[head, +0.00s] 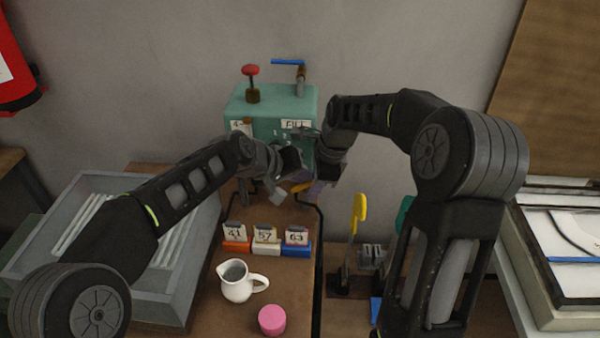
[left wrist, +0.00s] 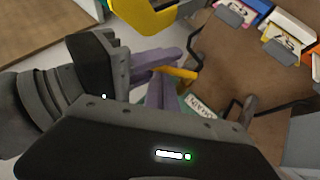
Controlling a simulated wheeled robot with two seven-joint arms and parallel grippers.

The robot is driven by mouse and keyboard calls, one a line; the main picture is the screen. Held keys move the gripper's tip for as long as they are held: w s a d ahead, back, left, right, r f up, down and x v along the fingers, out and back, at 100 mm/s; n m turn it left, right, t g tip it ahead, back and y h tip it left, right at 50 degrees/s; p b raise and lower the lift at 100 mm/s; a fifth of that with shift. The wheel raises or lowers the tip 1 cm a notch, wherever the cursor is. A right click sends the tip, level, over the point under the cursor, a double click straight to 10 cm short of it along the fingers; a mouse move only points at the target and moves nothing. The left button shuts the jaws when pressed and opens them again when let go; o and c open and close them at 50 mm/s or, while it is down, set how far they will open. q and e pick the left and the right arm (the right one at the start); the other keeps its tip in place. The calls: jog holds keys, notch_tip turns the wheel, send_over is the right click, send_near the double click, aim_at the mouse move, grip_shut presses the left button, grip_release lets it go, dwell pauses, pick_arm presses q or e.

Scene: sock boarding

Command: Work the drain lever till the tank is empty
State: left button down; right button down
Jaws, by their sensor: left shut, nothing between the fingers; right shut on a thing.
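The teal tank (head: 262,102) stands at the far end of the brown bench against the wall. The yellow drain lever (head: 300,187) is low on its front, partly hidden by my grippers. It also shows in the left wrist view (left wrist: 178,73), beside a white drain label (left wrist: 203,106). My right gripper (head: 316,189) is at the lever, its purple fingers shut on it. My left gripper (head: 279,196) is shut and empty, just left of the lever. The water level inside the tank cannot be told.
A red knob (head: 251,71) and a blue-handled valve (head: 289,62) top the tank. Numbered cards (head: 266,237), a white jug (head: 238,283) and a pink cylinder (head: 272,320) stand nearer. A grey tray (head: 60,215) is left; a yellow-handled tool (head: 359,212) is right.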

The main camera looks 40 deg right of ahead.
pick_arm(q)
jog(key=shift+s+d, duration=0.1)
jog(key=shift+s+d+f+y, duration=0.1)
jog(key=shift+s+f+y, duration=0.2)
jog(key=shift+f, duration=0.25)
pick_arm(e)
jog(key=shift+a, duration=0.15)
jog(key=c, duration=1.8)
grip_release()
jog(key=shift+c, duration=0.2)
pick_arm(q)
jog(key=shift+s+d+f, duration=0.15)
jog(key=shift+s+d, duration=0.05)
pick_arm(e)
jog(key=shift+o, duration=1.4)
jog(key=shift+w+r, duration=0.1)
jog(key=shift+o, duration=0.4)
pick_arm(q)
jog(key=shift+s, duration=0.1)
pick_arm(e)
jog(key=shift+w+r, duration=0.1)
jog(key=shift+r, duration=0.05)
pick_arm(q)
jog(key=shift+w+a+r, duration=0.15)
jog(key=shift+w+r, duration=0.15)
jog(key=shift+w, duration=0.05)
pick_arm(e)
jog(key=v, duration=1.1)
jog(key=shift+s+r, duration=0.2)
jog(key=shift+s, duration=0.15)
